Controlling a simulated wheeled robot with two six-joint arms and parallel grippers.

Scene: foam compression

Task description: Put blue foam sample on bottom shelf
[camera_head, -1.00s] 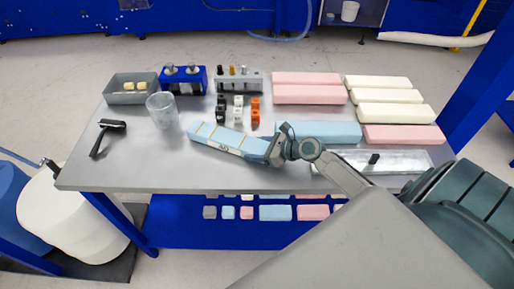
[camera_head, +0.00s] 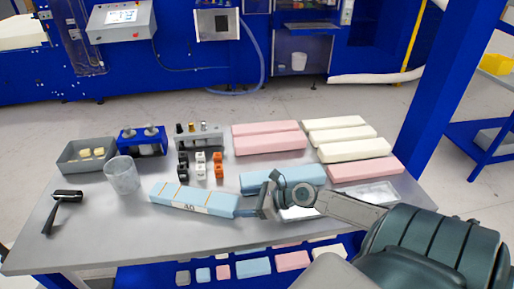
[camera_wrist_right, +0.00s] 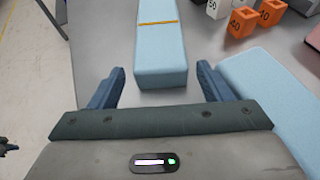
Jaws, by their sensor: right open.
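A long light-blue foam block with thin orange bands and a label (camera_head: 188,199) lies on the table. It also shows in the right wrist view (camera_wrist_right: 160,50). My right gripper (camera_head: 262,200) is open at the block's right end. In the wrist view its two fingers (camera_wrist_right: 160,82) stand either side of that near end, with gaps. A second, plain light-blue block (camera_head: 268,180) lies behind the gripper, and right of the fingers in the wrist view (camera_wrist_right: 270,90). The blue bottom shelf (camera_head: 150,275) shows below the table's front edge, mostly hidden.
Pink blocks (camera_head: 268,144) and cream blocks (camera_head: 352,149) lie at the back right. A clear beaker (camera_head: 122,175), grey bin (camera_head: 85,156) and black-handled tool (camera_head: 62,205) stand left. Small numbered cubes (camera_head: 201,168) sit behind the banded block. Small foam pieces (camera_head: 253,267) line the shelf.

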